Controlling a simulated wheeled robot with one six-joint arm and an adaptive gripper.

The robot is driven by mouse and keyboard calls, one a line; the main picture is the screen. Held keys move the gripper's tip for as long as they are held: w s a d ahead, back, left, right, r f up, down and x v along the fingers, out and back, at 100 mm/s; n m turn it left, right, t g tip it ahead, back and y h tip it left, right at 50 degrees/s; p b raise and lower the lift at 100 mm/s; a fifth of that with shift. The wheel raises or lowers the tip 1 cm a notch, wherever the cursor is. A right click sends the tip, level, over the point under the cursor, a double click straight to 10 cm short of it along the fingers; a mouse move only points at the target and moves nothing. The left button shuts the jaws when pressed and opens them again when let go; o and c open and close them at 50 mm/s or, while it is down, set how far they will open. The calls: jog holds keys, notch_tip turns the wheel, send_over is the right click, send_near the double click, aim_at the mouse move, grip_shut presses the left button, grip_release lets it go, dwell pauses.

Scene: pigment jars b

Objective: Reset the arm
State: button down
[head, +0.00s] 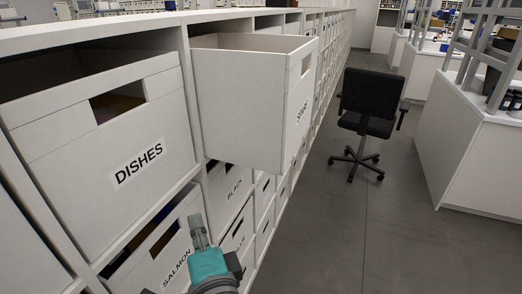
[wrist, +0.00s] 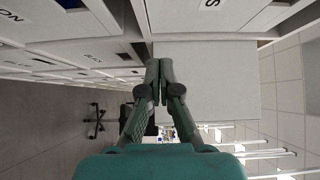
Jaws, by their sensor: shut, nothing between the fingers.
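My gripper (head: 196,222) is at the lower middle of the head view, in front of the lower row of bins and below the pulled-out bin. In the wrist view my gripper (wrist: 160,64) has its two grey fingertips together, with nothing between them. The teal wrist body (head: 208,265) is below the fingers. The pulled-out white bin (head: 245,100), with a label starting with S, sticks well out of the shelf above my gripper. My gripper appears apart from it. My arm is mostly out of the head view.
The white shelf (head: 120,31) runs along the left, holding a DISHES bin (head: 60,135), a SALMON bin (head: 150,268) and a BLACK bin (head: 228,190). A black office chair (head: 370,105) stands in the aisle. White benches (head: 470,150) line the right.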

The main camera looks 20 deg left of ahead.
jog(key=s+d+f+n+t+h, duration=0.1)
jog(key=s+d+f+n+h, duration=0.2)
jog(key=d+f, duration=0.9)
jog(key=s+d+f+n+h, duration=0.2)
jog(key=d+f, duration=0.8)
jog(key=d, duration=0.3)
jog(key=s+d+f+n+h, duration=0.1)
jog(key=s+d+n+h, duration=0.1)
jog(key=s+d, duration=0.6)
jog(key=s+d+f+n+h, duration=0.2)
jog(key=s+d, duration=0.5)
jog(key=s, duration=0.8)
jog(key=n+h, duration=0.1)
jog(key=h, duration=0.1)
jog(key=shift+s+d+h, duration=0.3)
jog(key=shift+s+d, duration=0.05)
